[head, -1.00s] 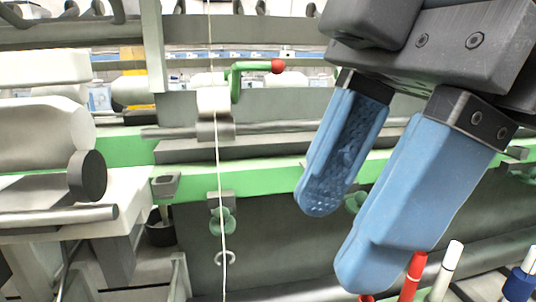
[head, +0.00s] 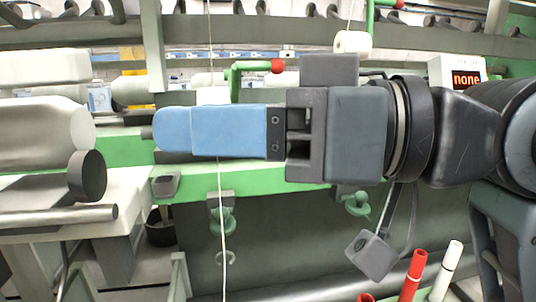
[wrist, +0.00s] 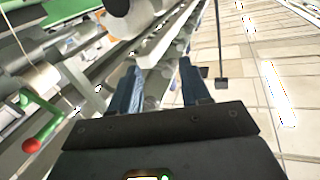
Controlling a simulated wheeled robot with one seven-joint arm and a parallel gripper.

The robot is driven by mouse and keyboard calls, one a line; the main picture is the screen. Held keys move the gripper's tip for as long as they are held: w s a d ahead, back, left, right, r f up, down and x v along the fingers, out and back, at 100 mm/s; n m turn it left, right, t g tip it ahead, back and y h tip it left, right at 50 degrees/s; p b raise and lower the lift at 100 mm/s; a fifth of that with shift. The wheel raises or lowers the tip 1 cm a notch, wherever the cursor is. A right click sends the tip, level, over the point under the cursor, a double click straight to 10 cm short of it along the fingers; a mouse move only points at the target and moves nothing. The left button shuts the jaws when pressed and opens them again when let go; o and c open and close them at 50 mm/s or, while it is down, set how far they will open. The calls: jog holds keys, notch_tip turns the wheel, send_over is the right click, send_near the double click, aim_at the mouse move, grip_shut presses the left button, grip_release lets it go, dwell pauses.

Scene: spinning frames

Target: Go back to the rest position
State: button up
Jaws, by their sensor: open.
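My gripper (head: 165,129) lies level across the middle of the head view, its blue fingers pointing left. Only the near finger shows clearly there; it covers the other. In the wrist view my gripper (wrist: 158,80) shows two blue fingers apart with nothing between them. The gripper is open and empty. In the head view it passes in front of the green rail (head: 265,190) of the spinning frame, and a thin white thread (head: 219,230) hangs near the fingers.
A green lever with a red knob (head: 278,66) stands just above the fingers. Red (head: 413,272) and white (head: 446,268) bobbin tubes stand at lower right. A white bobbin (head: 352,42) hangs above my wrist. Large pale rolls (head: 40,125) are at left. The wrist view shows tiled floor (wrist: 255,80) at right.

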jog(key=w+d+f+m+t+h, duration=0.2)
jog(key=w+d+f+m+t, duration=0.35)
jog(key=f+m+t, duration=0.55)
jog(key=s+d+f+m+t+h, duration=0.45)
jog(key=d+f+m+h, duration=0.4)
jog(key=f, duration=0.45)
jog(key=s+d+f+n+g+h, duration=0.1)
jog(key=s+d+f+h, duration=0.1)
jog(key=s, duration=0.7)
jog(key=s+d+f+n+g+h, duration=0.1)
jog(key=s+d+f+n+h, duration=0.1)
jog(key=s+d+f, duration=0.3)
jog(key=s+d+f+n+g+h, duration=0.1)
jog(key=s+d+f+h, duration=0.2)
jog(key=s, duration=1)
jog(key=shift+d+f+n, duration=0.2)
jog(key=shift+d+n, duration=0.15)
jog(key=shift+d, duration=0.25)
